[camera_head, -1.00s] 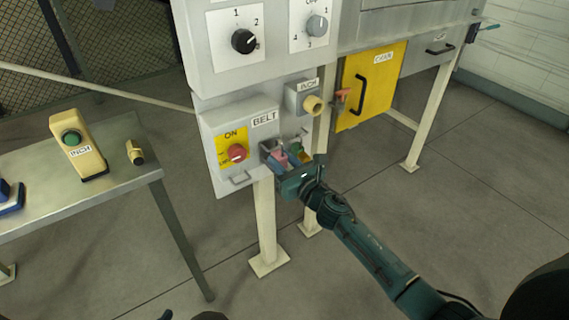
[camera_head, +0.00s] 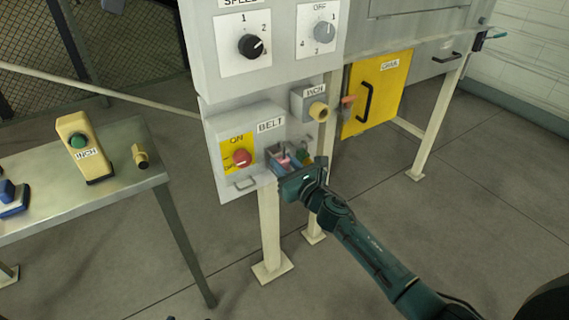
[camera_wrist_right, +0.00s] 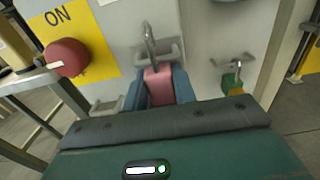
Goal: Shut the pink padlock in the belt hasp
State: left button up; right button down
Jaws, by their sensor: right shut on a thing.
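The pink padlock (camera_wrist_right: 158,87) is between the blue fingers of my right gripper (camera_wrist_right: 159,92) in the right wrist view. Its grey shackle (camera_wrist_right: 148,40) stands up, in front of a grey bracket (camera_wrist_right: 171,53) on the panel. I cannot tell whether the shackle passes through that bracket or is open. In the head view the pink padlock (camera_head: 284,159) shows small at my right gripper (camera_head: 286,161), right of the BELT box. A grey loop, apparently the belt hasp (camera_head: 245,184), is under the red knob, left of the gripper. My left gripper is not seen.
A green and yellow padlock (camera_wrist_right: 232,82) hangs from a hook close to the right of my gripper. The red knob (camera_head: 242,157) and INCH box (camera_head: 311,103) stick out nearby. A metal table (camera_head: 118,190) stands to the left.

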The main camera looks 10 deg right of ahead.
jog(key=shift+f, duration=0.15)
jog(key=shift+c, duration=2.1)
grip_release()
jog(key=shift+s, duration=0.15)
jog(key=shift+v, duration=1)
jog(key=shift+p+v, duration=0.35)
jog(key=shift+v, duration=2.05)
